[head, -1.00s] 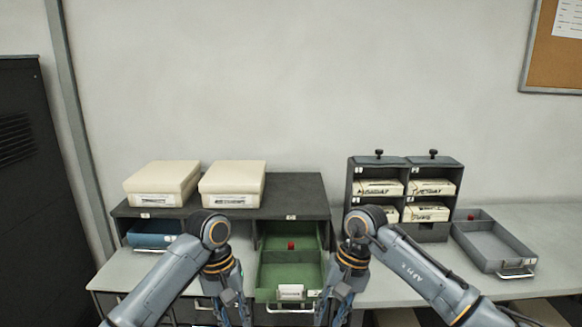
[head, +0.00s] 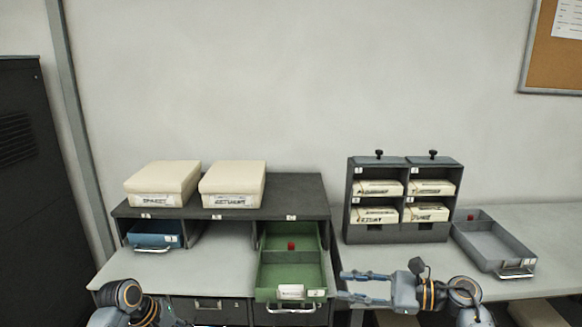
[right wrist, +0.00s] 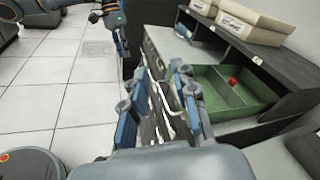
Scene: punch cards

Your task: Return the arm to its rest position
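My right gripper (head: 345,285) is in front of the desk at lower right in the head view, pointing left with its two fingers apart and nothing between them. Its spread fingers also show in the right wrist view (right wrist: 155,85). My left arm is folded low at the bottom left of the head view. Its gripper (head: 165,315) is mostly cut off by the frame edge, so its fingers cannot be read.
A green drawer (head: 291,272) stands pulled out, with a small red object (head: 291,246) inside at the back. Two cream boxes (head: 162,184) sit on the dark cabinet. A card rack (head: 404,234) and grey tray (head: 492,242) stand to the right.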

